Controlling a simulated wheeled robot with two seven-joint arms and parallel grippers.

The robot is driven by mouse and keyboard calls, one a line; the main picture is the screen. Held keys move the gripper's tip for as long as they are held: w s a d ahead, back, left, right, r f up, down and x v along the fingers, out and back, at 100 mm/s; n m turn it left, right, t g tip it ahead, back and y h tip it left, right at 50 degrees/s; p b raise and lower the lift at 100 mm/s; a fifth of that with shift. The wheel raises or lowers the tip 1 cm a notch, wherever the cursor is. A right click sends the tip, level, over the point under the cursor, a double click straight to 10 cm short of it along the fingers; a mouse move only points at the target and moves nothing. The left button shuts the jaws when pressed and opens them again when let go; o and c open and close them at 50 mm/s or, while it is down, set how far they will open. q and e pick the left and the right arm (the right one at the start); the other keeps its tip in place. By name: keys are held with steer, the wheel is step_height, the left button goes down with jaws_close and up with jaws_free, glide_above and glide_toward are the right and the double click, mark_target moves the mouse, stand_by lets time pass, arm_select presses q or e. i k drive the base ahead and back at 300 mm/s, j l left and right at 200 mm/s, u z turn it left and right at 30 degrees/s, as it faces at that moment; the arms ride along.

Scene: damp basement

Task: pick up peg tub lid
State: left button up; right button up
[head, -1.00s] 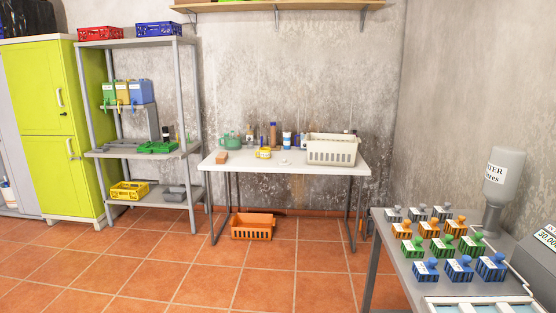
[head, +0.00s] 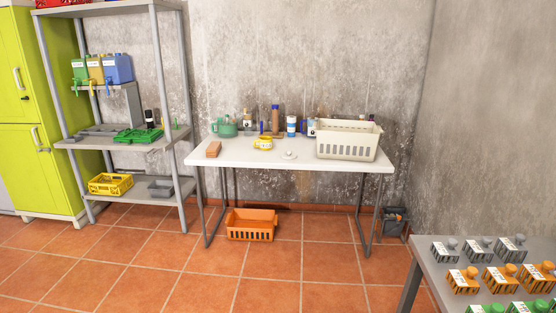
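A small white round piece with a knob, which looks like a lid (head: 288,155), lies flat on the white table (head: 230,160) near its middle. I cannot tell for sure that it is the peg tub lid. A small yellow-and-white tub or cup (head: 263,143) stands just left of it. A green tub (head: 224,128) with things sticking out stands farther back at the left. Neither of my grippers is in view.
A cream basket (head: 346,143) fills the table's right end; a brown block (head: 213,149) lies at the left. Bottles line the back. An orange crate (head: 250,226) sits on the floor below. A grey table (head: 428,262) with several stamps is at front right. The floor before the white table is clear.

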mark_target(290, 155)
steer(key=i+j, duration=0.1)
steer(key=i, duration=2)
